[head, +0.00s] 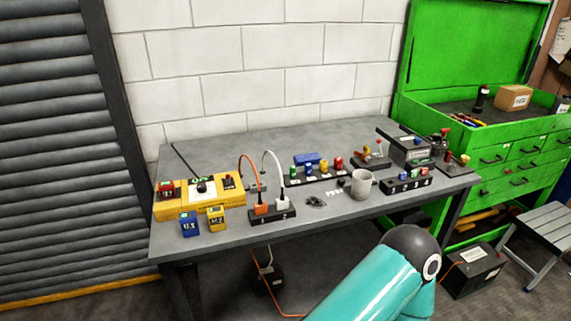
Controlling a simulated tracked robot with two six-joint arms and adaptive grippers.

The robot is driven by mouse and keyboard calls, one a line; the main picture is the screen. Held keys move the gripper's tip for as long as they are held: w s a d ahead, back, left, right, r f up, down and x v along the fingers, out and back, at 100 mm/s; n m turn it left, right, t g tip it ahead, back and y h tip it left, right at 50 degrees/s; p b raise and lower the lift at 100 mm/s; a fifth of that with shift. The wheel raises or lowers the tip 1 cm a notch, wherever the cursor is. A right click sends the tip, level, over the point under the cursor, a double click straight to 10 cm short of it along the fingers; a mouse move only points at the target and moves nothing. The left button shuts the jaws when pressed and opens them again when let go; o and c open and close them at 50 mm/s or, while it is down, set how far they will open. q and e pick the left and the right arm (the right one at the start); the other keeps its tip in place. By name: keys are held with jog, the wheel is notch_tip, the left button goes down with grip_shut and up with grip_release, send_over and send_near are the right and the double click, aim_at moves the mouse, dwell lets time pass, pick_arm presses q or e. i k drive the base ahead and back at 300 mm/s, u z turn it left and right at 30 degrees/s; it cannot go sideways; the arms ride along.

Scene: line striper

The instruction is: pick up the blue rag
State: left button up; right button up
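A small blue item (307,159) lies toward the back middle of the grey workbench (225,149), behind a black strip of coloured parts. It may be the blue rag, but it is too small to tell cloth from a block. Part of its front is hidden by the parts on the strip. A teal arm link of mine with a dark joint shows at the bottom, in front of the bench. Neither of my grippers is in view.
A yellow control box (226,199), blue and yellow meters (189,223), a socket block (273,217) with looping cables and a grey mug (361,184) stand on the bench. A green tool cabinet (497,140) and a step stool (537,232) are at right. The bench's back left is mostly clear.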

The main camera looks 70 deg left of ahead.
aim_at(314, 158)
jog(key=u, duration=1.25)
jog(key=k, duration=0.25)
jog(key=u, duration=0.35)
jog(key=i, duration=0.45)
jog(key=z, duration=0.25)
jog(key=k, duration=0.55)
